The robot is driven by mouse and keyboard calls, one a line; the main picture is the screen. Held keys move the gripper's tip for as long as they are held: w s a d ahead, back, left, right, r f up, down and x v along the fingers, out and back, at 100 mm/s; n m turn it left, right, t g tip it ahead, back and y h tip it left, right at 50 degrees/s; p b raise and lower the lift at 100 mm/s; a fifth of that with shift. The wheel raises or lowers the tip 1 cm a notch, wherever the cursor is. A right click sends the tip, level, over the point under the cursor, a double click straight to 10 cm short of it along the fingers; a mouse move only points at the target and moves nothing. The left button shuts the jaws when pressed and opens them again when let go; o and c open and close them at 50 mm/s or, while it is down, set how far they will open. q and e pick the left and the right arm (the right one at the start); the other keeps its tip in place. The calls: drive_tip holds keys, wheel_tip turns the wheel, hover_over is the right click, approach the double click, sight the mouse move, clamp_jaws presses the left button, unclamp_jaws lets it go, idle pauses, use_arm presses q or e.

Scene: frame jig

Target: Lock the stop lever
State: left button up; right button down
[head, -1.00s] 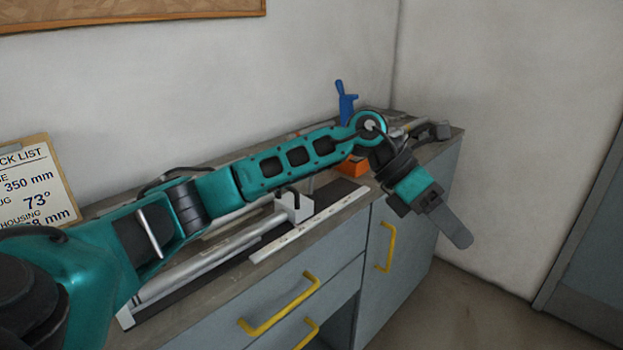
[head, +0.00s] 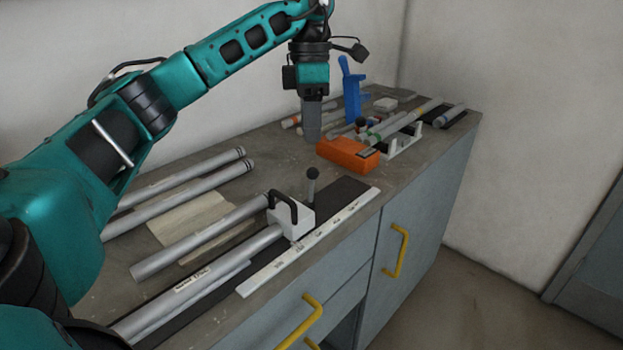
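The stop block (head: 291,220) is a small white body on the dark jig rail at the front of the bench. A dark lever with a round knob (head: 313,175) stands roughly upright at its far side, and a black bent handle (head: 284,203) arches over its left side. I cannot tell which of the two is the stop lever. My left gripper (head: 311,128) points down above the bench, behind the block and apart from it. Its fingers overlap edge-on, so their opening does not show; I see nothing held. My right gripper is out of view.
A white scale strip (head: 310,240) runs along the front edge. Several grey tubes (head: 190,195) lie on the left. An orange block (head: 347,154), a blue clamp-like tool (head: 352,92) and a white rack (head: 405,142) with tubes stand to the right of my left gripper.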

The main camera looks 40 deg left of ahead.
use_arm(q)
drive_tip(key=b, duration=0.2)
hover_over(311, 180)
drive_tip(key=w, duration=0.1)
drive_tip(key=f, duration=0.5)
drive_tip(key=shift+a+f, duration=0.2)
drive_tip(key=shift+a, duration=0.2)
drive_tip(key=f, duration=0.5)
drive_tip(key=shift+s+d+f, duration=0.15)
drive_tip(key=shift+s+d, duration=0.05)
drive_tip(key=shift+f, duration=0.65)
drive_tip(key=shift+c, duration=0.3)
clamp_jaws()
drive_tip(key=shift+d, duration=0.1)
